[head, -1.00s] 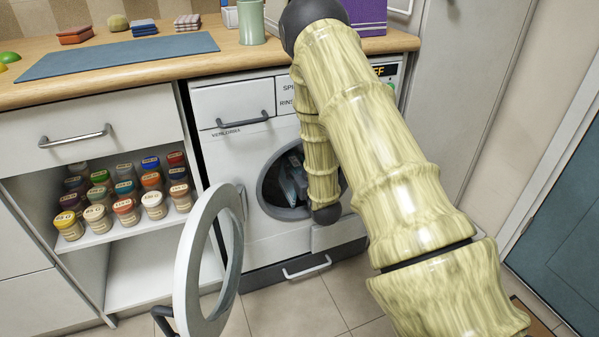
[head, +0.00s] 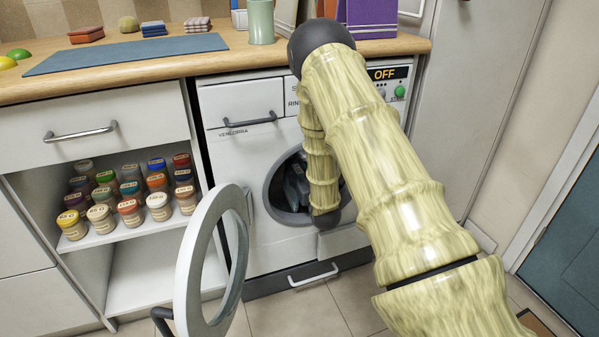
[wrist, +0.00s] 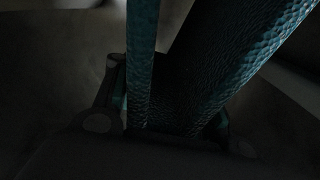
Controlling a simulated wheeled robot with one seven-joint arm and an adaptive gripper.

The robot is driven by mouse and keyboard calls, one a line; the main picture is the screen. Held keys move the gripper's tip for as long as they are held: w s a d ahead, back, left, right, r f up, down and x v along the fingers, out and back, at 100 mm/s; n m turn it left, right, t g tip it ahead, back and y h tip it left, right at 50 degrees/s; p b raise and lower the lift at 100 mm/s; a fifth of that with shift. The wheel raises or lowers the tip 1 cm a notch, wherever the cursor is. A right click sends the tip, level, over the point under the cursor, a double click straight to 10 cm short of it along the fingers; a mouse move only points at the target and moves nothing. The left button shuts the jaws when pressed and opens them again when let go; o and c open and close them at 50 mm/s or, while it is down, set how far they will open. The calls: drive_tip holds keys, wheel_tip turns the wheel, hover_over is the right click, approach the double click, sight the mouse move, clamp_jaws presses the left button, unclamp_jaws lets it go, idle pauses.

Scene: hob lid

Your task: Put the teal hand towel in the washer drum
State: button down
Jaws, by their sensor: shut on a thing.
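The teal hand towel (wrist: 215,85) fills much of the wrist view as textured folds, held in my gripper (wrist: 165,125). The gripper is shut on it, and the dark finger parts show at either side of the cloth. Around it is the dim grey inside of the washer drum (wrist: 60,55). In the head view, my gripper (head: 294,186) is within the round washer opening (head: 272,205), partly hidden by my forearm. The towel cannot be made out clearly there. The round washer door (head: 190,255) stands open at the left.
Paint jars (head: 130,192) fill a shelf left of the washer. The wooden counter (head: 150,82) above holds a blue mat (head: 125,53), folded cloths and a green cup (head: 261,22). The washer display (head: 385,73) reads OFF. Tiled floor lies in front.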

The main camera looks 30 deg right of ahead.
drive_tip(key=shift+f, duration=0.1)
drive_tip(key=c, duration=0.8)
unclamp_jaws()
drive_tip(key=shift+o, duration=0.2)
drive_tip(key=shift+s, duration=0.1)
drive_tip(key=v, duration=1.2)
